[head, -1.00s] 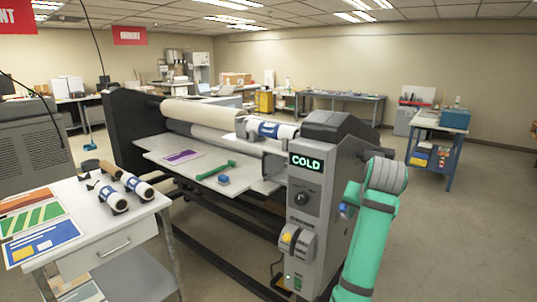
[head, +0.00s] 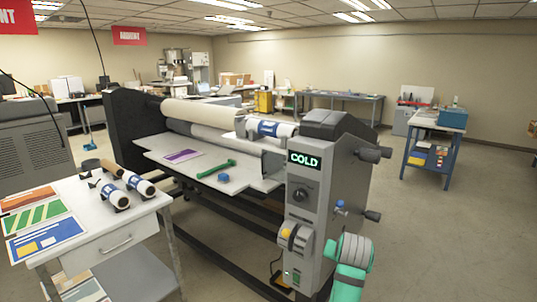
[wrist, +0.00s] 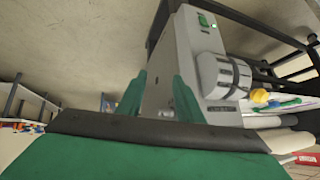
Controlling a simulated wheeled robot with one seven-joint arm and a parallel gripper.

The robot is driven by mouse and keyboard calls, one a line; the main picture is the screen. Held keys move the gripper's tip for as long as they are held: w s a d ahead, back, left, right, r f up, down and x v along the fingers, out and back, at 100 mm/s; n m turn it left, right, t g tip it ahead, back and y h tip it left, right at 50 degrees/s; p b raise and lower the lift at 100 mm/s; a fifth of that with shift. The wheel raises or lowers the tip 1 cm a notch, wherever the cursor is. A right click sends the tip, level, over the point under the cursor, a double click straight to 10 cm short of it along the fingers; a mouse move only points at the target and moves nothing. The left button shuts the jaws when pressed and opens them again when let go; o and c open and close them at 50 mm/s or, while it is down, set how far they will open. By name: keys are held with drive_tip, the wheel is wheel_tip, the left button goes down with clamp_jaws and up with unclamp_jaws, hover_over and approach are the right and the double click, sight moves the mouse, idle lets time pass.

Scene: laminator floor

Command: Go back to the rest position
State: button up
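My gripper (wrist: 160,92) shows in the wrist view with its two green fingers apart and nothing between them. Behind the fingers is the grey end housing (wrist: 178,60) of the laminator, tilted in that view. In the head view my green arm (head: 350,270) with its grey joint is low at the bottom right, in front of the laminator's end housing (head: 318,170). The gripper itself cannot be made out in the head view. The housing carries a lit display (head: 304,160) reading COLD.
Dark handles (head: 374,153) stick out from the laminator's right side. A white side table (head: 95,235) with rolls and prints stands at the left. A blue workbench (head: 436,140) stands at the back right. The floor (head: 440,240) at the right is clear.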

drive_tip(key=s+a+f+n+t, duration=0.1)
drive_tip(key=s+a+f, duration=0.25)
drive_tip(key=f, duration=0.55)
drive_tip(key=s+a+f, duration=0.2)
drive_tip(key=s+f, duration=0.2)
drive_tip(key=f, duration=0.5)
drive_tip(key=s+a+f+n+t, duration=0.1)
drive_tip(key=s+a+f, duration=0.35)
drive_tip(key=s, duration=0.35)
drive_tip(key=s+a+f+n+t, duration=0.1)
drive_tip(key=s+a+f, duration=0.2)
drive_tip(key=s+f, duration=0.35)
drive_tip(key=s+a+t, duration=0.1)
drive_tip(key=s+a, duration=0.3)
drive_tip(key=s, duration=0.8)
drive_tip(key=s+a+r+n+t+y, duration=0.1)
drive_tip(key=s+a+r, duration=0.2)
drive_tip(key=s+r, duration=0.4)
drive_tip(key=s+a+r+n+t+y, duration=0.1)
drive_tip(key=s+r, duration=0.6)
drive_tip(key=s, duration=0.8)
drive_tip(key=a+t, duration=0.1)
drive_tip(key=a, duration=0.1)
drive_tip(key=shift+a+r, duration=0.15)
drive_tip(key=shift+a, duration=0.25)
drive_tip(key=shift+s, duration=0.1)
drive_tip(key=shift+c, duration=0.2)
